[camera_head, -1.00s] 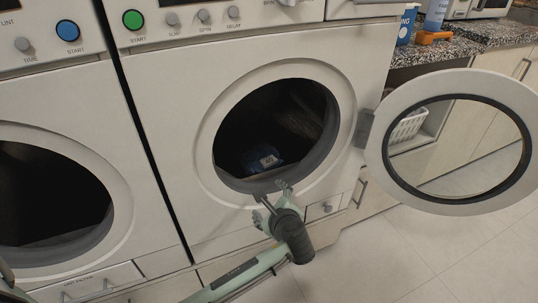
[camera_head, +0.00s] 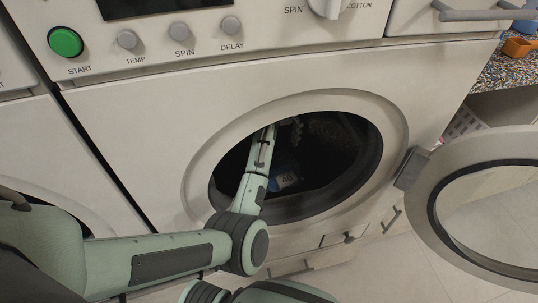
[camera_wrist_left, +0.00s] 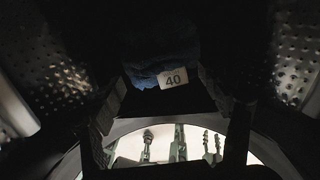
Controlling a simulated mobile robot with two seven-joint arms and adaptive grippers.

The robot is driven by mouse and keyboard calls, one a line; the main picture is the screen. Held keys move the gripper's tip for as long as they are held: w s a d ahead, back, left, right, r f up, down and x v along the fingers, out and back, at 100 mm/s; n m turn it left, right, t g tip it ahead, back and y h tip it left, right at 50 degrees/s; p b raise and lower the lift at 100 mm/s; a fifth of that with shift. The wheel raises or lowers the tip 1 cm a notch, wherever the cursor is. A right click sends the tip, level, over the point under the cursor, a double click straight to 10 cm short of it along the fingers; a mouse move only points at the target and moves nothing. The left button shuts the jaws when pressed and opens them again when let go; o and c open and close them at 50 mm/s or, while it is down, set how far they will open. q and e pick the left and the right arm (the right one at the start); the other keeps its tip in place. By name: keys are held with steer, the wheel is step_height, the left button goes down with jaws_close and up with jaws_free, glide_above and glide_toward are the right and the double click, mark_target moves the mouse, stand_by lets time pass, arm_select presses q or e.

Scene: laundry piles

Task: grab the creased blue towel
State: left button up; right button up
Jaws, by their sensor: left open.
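The blue towel (camera_head: 284,178) lies low inside the dark drum of the washing machine, with a white tag reading 40. In the left wrist view the towel (camera_wrist_left: 150,72) is a creased dark blue bundle with its tag near the lower edge; much of it fades into shadow. My left arm reaches through the round door opening. My left gripper (camera_head: 293,130) is inside the drum, above the towel in the head view and partly lost in the dark. In the wrist view its fingers (camera_wrist_left: 172,108) are spread on either side of the tag, empty. My right gripper is not in view.
The washing machine's round rim (camera_head: 196,178) surrounds my left arm closely. Its open door (camera_head: 450,190) swings out to the right. The perforated drum wall (camera_wrist_left: 50,70) is near on both sides. A speckled counter (camera_head: 505,72) stands at the right.

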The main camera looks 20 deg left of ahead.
mark_target(276, 163)
arm_select(q)
steer(key=shift+d+f, duration=0.2)
steer(key=shift+f, duration=0.3)
steer(key=f, duration=0.5)
steer(key=shift+s+f, duration=0.25)
steer(key=shift+s, duration=0.1)
steer(key=shift+f, duration=0.55)
steer(key=shift+w, duration=0.1)
steer(key=c, duration=1.4)
